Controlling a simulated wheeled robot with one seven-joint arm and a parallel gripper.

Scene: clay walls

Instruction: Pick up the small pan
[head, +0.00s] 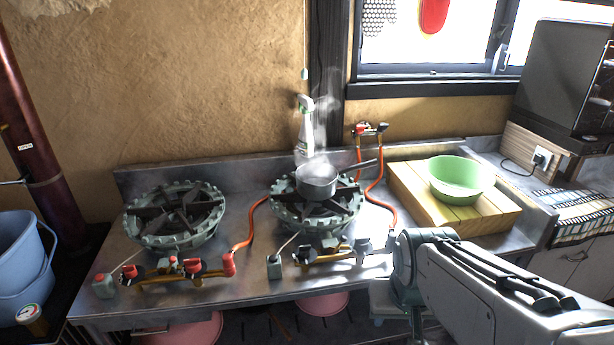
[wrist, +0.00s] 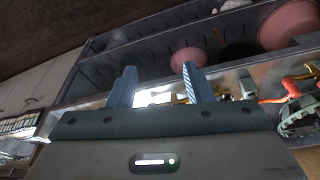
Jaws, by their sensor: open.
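The small pan (head: 317,182) is a dark grey saucepan with steam rising from it. It sits upright on the right gas burner (head: 290,212) in the head view, its handle pointing to the upper right. My arm reaches in from the lower right of the head view, in front of the counter and apart from the pan. In the wrist view my gripper (wrist: 156,85) is open and empty, its two fingers spread. The pan does not show in the wrist view.
A second burner (head: 175,215) stands to the left. A green bowl (head: 460,180) sits on a wooden board (head: 425,205) to the right. Pink bowls (wrist: 288,25) lie on a lower shelf.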

